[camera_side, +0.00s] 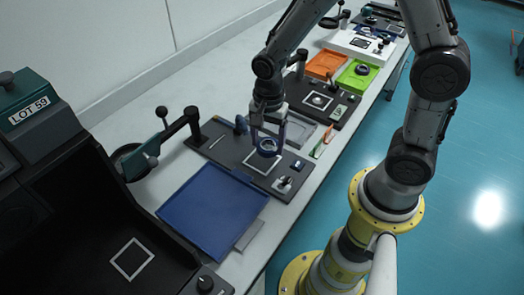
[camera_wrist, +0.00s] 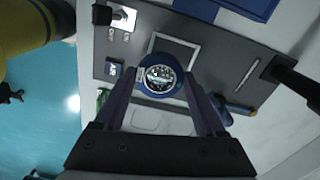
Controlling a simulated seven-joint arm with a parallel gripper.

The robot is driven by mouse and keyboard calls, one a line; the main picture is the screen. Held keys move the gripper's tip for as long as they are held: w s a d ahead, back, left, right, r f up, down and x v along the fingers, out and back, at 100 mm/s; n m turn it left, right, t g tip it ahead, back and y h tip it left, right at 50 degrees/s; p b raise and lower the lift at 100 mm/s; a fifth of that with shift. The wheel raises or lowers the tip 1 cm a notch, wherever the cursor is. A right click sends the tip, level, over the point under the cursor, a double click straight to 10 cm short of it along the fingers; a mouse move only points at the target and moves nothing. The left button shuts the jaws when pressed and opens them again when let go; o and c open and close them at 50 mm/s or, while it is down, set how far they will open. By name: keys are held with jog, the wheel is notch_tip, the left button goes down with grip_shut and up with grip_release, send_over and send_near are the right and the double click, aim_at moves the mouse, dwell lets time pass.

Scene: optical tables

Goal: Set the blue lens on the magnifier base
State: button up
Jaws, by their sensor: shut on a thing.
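The blue lens (camera_side: 267,147) is a round blue ring with a clear middle. It also shows in the wrist view (camera_wrist: 160,78) between the two fingers. My gripper (camera_side: 267,150) is shut on it and points down over the magnifier base (camera_side: 231,156), a dark plate with a white square outline (camera_side: 257,170). In the wrist view the base (camera_wrist: 222,66) lies beyond the lens, and the lens overlaps the lower left side of the square outline (camera_wrist: 186,45). The lens appears to be above the plate; the exact gap cannot be told.
A blue tray (camera_side: 210,212) lies in front. Orange (camera_side: 325,64) and green (camera_side: 356,75) trays are farther back.

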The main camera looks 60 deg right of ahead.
aim_at(262, 161)
jog(key=shift+w+f, duration=0.75)
jog(key=shift+f, duration=0.2)
jog(key=shift+w+f, duration=0.1)
jog(key=shift+f, duration=1.5)
jog(key=shift+f, duration=0.15)
jog(key=o, duration=1.4)
jog(key=shift+c, duration=0.2)
